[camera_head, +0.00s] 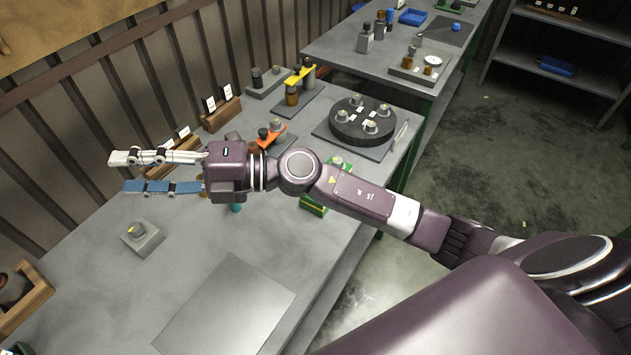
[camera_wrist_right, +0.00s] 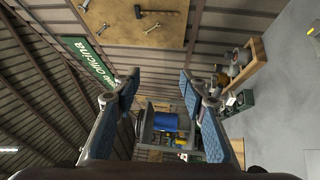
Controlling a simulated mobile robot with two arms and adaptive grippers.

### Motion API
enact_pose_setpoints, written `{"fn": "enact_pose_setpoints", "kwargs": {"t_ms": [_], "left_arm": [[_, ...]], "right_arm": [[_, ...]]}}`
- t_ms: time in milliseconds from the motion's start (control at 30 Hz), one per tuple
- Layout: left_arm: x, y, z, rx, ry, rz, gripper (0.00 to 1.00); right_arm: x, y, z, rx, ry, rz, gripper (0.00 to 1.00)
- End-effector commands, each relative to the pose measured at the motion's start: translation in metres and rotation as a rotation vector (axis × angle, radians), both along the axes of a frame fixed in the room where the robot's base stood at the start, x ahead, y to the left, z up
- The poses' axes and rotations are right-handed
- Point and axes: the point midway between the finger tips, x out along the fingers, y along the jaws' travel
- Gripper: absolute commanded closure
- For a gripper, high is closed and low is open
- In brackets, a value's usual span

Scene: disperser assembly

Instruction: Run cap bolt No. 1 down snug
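My right gripper (camera_head: 118,172) reaches in from the right above the workbench, its fingers spread and pointing left with nothing between them. The right wrist view also shows this open, empty gripper (camera_wrist_right: 161,88). A grey block (camera_head: 147,243) with a small brassy round part on top sits on the bench, below and apart from the fingers. A dark round fixture (camera_head: 350,130) on a flat plate carries several grey bolt-like parts at the back right. I cannot tell which part is cap bolt No. 1. My left gripper is not in view.
A bare grey plate (camera_head: 228,312) lies at the bench front. A green box (camera_head: 313,201) stands partly behind my right arm. An orange part (camera_head: 269,138) and card holders (camera_head: 222,116) line the back. A wooden holder (camera_head: 28,301) is at lower left. Bench around the block is clear.

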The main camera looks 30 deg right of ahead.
Motion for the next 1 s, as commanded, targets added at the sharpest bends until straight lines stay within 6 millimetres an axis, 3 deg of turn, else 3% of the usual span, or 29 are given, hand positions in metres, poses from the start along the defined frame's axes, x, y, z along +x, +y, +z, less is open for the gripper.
{"fn": "enact_pose_setpoints", "kwargs": {"t_ms": [67,167,267,300,400,500,600,733,1000], "left_arm": [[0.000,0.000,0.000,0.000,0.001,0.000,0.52],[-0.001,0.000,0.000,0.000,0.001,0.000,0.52],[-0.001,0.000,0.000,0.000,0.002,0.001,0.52],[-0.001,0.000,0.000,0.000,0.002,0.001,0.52],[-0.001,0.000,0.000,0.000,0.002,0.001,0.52],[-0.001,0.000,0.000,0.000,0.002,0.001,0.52],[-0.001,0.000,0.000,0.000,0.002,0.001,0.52],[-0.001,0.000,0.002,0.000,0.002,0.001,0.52],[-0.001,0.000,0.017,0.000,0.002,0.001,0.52]], "right_arm": [[-0.007,0.002,-0.038,-0.230,-0.066,0.120,0.61],[-0.008,-0.023,-0.096,-0.545,-0.095,0.245,0.61],[0.004,-0.082,-0.147,-0.873,-0.067,0.317,0.61],[0.010,-0.112,-0.162,-0.997,-0.042,0.332,0.61],[0.025,-0.192,-0.183,-1.277,0.049,0.337,0.61],[0.034,-0.261,-0.184,-1.483,0.148,0.313,0.61],[0.036,-0.307,-0.177,-1.613,0.230,0.287,0.61],[0.036,-0.336,-0.174,-1.689,0.287,0.269,0.61],[0.034,-0.338,-0.209,-1.695,0.295,0.272,0.61]]}}
